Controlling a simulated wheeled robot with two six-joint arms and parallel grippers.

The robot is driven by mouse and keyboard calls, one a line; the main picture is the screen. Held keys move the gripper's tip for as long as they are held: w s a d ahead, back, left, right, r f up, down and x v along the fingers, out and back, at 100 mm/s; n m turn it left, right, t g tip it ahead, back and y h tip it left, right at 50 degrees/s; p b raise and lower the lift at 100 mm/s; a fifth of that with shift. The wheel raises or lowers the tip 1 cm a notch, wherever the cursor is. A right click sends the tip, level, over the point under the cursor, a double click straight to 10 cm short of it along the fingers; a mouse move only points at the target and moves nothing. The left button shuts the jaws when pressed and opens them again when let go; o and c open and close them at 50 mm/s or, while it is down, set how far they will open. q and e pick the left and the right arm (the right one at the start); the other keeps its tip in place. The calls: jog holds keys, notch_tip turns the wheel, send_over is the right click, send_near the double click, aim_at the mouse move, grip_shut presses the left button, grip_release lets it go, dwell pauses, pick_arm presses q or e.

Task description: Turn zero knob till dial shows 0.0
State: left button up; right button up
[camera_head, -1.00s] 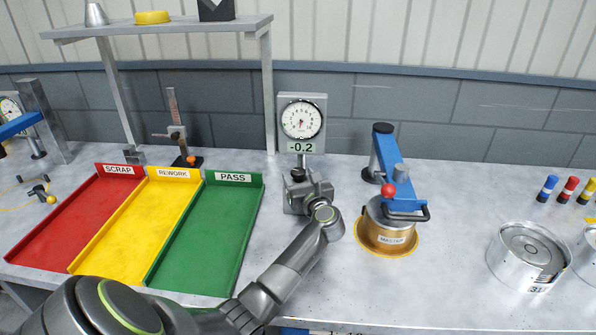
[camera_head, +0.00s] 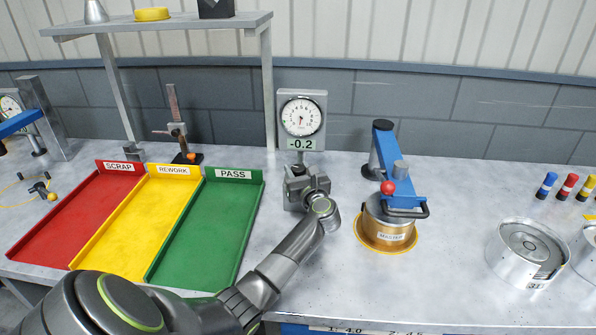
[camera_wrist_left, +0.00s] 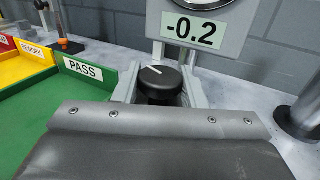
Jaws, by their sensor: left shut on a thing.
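The dial gauge (camera_head: 302,116) stands at the back of the bench, and its display (camera_head: 301,144) reads -0.2. The display also shows in the left wrist view (camera_wrist_left: 193,28). The black zero knob (camera_wrist_left: 159,80), with a white pointer line aimed up and left, sits below the display. My left gripper (camera_head: 303,184) is at the gauge's foot, its two fingers on either side of the knob and shut on it. The head view largely hides the knob behind the gripper. My right gripper is out of view.
Red SCRAP, yellow REWORK and green PASS trays (camera_head: 236,239) lie left of my arm. A gold MASTER part (camera_head: 391,237) under a blue fixture (camera_head: 393,160) with a red ball stands close to the right. A silver cylinder (camera_head: 527,252) is further right.

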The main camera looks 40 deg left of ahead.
pick_arm(q)
jog(key=m+t+h+p, duration=0.2)
jog(key=t, duration=0.1)
jog(key=shift+a+r, duration=0.1)
jog(key=shift+r, duration=0.05)
jog(key=m+t+h+p, duration=0.2)
jog(key=h, duration=0.1)
jog(key=shift+m, duration=0.4)
jog(key=shift+m+t+h+p, duration=1)
jog(key=shift+m+h, duration=0.4)
jog(key=shift+h, duration=0.7)
jog(key=shift+f+h, duration=0.2)
jog(key=shift+h, duration=0.1)
jog(key=o, duration=1)
jog(key=shift+c, duration=0.2)
